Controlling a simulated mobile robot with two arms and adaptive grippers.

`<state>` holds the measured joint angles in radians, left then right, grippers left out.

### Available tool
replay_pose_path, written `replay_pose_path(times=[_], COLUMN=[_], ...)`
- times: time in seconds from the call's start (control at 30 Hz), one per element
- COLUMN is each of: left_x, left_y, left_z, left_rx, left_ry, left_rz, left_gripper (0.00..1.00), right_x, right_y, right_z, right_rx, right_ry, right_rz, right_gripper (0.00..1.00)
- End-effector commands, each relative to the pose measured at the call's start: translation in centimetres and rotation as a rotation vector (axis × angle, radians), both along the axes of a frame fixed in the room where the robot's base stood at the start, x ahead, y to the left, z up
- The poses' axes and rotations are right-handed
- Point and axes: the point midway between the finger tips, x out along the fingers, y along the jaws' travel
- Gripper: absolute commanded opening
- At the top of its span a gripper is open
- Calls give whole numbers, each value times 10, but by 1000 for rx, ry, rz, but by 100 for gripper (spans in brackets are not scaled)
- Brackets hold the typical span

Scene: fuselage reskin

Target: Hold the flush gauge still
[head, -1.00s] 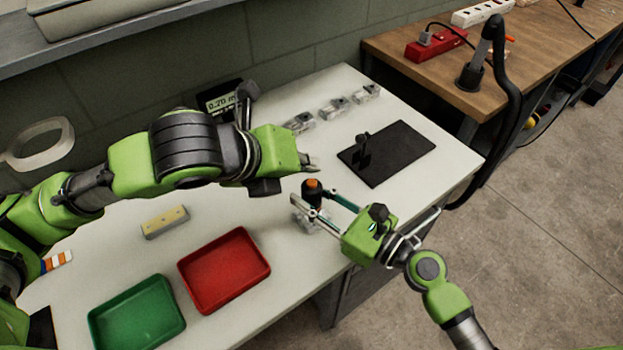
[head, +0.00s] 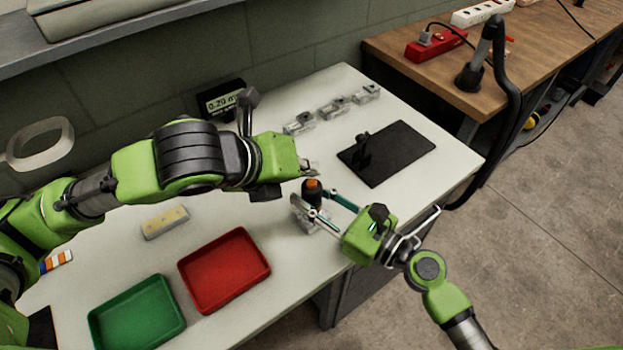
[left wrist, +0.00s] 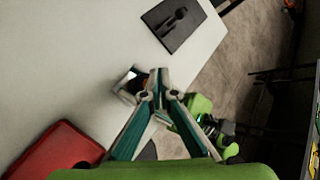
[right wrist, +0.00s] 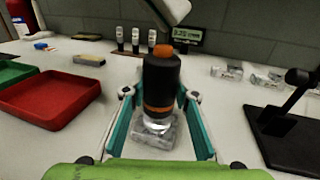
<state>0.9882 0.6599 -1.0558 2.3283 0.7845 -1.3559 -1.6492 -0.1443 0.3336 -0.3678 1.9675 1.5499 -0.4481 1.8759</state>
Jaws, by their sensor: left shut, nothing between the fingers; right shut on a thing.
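The flush gauge (right wrist: 161,80) is a black cylinder with an orange top button and an orange band, standing upright in the right wrist view. It also shows in the head view (head: 312,193). My right gripper (right wrist: 160,98) is shut on it, one finger at each side. Under its clear lower end is a shiny metal block (right wrist: 155,133); contact is hard to tell. My left gripper (head: 313,170) is shut and empty, just above the gauge's orange button. Its joined fingertips (left wrist: 160,83) partly hide the gauge in the left wrist view.
A small readout (head: 222,102) stands by the wall, its digits blurred. Several metal blocks (head: 333,108) and a black plate with a stand (head: 400,150) lie behind. Red (head: 225,270) and green (head: 138,312) trays sit at left. The table's front edge is close to the gauge.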

Motion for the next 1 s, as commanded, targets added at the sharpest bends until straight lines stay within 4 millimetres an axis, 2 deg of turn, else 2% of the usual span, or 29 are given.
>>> replay_pose_path(times=[0.57, 1.0], left_x=[0, 0], left_y=[0, 0], left_z=[0, -8], left_rx=[0, -1], left_ry=[0, 0], left_rz=[0, -1], left_gripper=[0, 0], right_x=[0, 0], right_y=[0, 0], right_z=[0, 0], right_rx=[-1, -1], right_ry=[1, 1], right_rz=[1, 1], right_gripper=[0, 0])
